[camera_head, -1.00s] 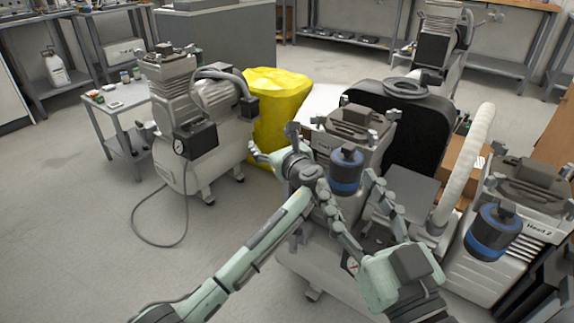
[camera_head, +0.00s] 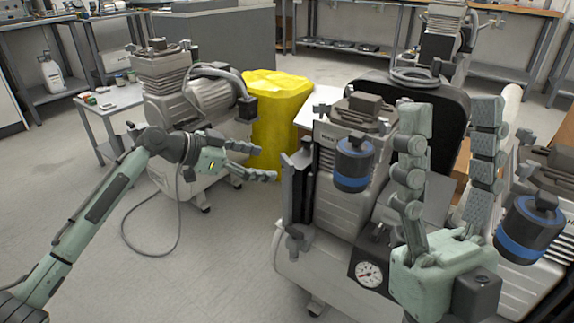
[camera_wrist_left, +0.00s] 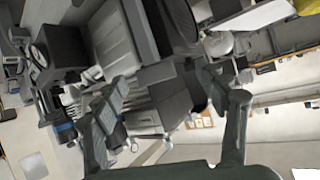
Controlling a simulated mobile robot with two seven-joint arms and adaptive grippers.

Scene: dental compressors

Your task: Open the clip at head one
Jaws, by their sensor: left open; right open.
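Head one (camera_head: 338,185) is the ribbed grey compressor head in the middle of the head view, with its label partly readable. A dark canister with a blue band (camera_head: 354,165) is on its front. A small grey clip-like piece (camera_head: 320,111) shows at its top left corner; whether it is open I cannot tell. A dark upright piece (camera_head: 297,187) stands along its left side. My left gripper (camera_head: 267,163) is open and empty, left of the head and apart from it. My right gripper (camera_head: 450,112) is open, fingers up, in front of the head's right side, hiding part of it.
A pressure gauge (camera_head: 369,274) is below head one. Another compressor (camera_head: 195,100) and a yellow bin (camera_head: 277,125) stand behind on the left. A second blue-banded canister (camera_head: 528,228) is at the right.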

